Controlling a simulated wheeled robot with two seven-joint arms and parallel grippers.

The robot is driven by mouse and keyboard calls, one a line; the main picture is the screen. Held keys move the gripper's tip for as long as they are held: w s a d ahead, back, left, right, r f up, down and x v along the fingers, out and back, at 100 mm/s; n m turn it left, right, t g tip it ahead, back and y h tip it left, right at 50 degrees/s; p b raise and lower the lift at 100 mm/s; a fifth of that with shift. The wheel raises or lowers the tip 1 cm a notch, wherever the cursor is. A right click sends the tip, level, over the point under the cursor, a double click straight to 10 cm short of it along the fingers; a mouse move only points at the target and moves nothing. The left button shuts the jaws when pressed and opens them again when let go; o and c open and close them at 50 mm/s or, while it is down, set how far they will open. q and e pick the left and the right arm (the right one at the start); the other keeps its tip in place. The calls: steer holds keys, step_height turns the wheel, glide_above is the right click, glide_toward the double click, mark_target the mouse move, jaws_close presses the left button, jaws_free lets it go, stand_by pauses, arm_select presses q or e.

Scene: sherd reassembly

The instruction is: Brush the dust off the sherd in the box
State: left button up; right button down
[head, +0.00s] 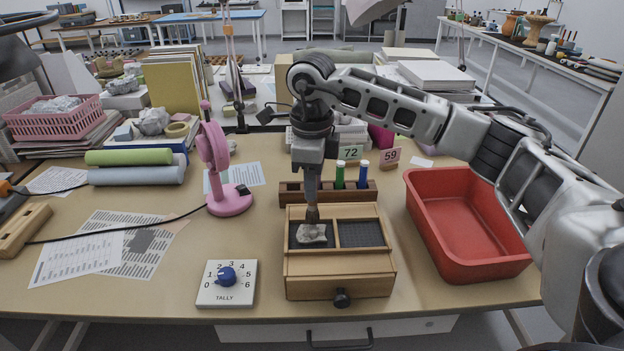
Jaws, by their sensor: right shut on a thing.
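A wooden box (340,264) with a front knob stands at the table's front middle. It has two dark-lined compartments. The pale grey sherd (311,233) lies in the left compartment; the right compartment (361,233) looks empty. My right gripper (311,190) points down above the left compartment and is shut on a brush (312,214). Only the brush's dark lower part shows clearly, and its tip is at the sherd's upper edge. I cannot tell whether it touches. My left gripper is not in view.
A wooden rack (289,194) with green and blue markers stands just behind the box. A red tray (466,225) lies to the right, a pink fan (216,165) to the left. A tally dial (227,283) sits at front left. Papers (80,255) lie farther left.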

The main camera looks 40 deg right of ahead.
steer(key=shift+f, duration=0.3)
steer(key=shift+s+a, duration=0.1)
